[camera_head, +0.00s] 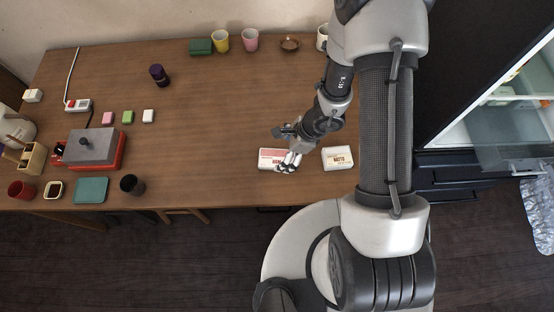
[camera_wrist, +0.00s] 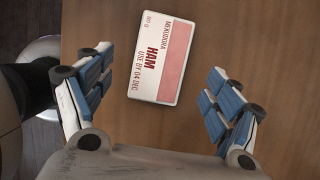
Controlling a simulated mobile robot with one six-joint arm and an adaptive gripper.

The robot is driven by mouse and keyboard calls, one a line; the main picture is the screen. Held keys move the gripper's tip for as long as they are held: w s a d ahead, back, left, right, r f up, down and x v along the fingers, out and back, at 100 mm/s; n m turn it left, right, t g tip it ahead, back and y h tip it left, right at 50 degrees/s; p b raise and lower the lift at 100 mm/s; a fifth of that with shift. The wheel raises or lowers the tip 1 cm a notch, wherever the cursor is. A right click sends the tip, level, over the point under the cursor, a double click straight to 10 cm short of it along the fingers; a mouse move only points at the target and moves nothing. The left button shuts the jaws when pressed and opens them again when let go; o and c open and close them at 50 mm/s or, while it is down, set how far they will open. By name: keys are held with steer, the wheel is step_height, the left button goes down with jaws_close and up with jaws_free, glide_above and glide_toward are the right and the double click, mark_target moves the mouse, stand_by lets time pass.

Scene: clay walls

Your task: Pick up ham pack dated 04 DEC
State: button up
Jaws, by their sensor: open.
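The ham pack (camera_wrist: 163,56) is a flat white box with a pink panel; in the wrist view its label reads HAM, USE BY 04 DEC. It lies flat on the wooden table, slightly tilted in the picture. My gripper (camera_wrist: 158,105) is open, its blue-padded fingers spread to either side below the pack, with nothing between the tips. In the head view the ham pack (camera_head: 268,159) is near the table's front edge, partly hidden by my gripper (camera_head: 288,162), which is above its right part.
A white natto pack (camera_head: 338,159) lies just right of the ham pack. Cups and a brown dish (camera_head: 290,44) stand along the back. A red and grey appliance (camera_head: 93,150) sits at the left. The middle of the table (camera_head: 205,120) is clear. An open fridge (camera_head: 500,115) is at the right.

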mark_target(277, 158)
steer(key=b+x, duration=0.2)
steer(key=x, duration=0.3)
steer(key=shift+d, duration=0.15)
steer(key=shift+c, duration=0.5)
steer(key=c, duration=1.1)
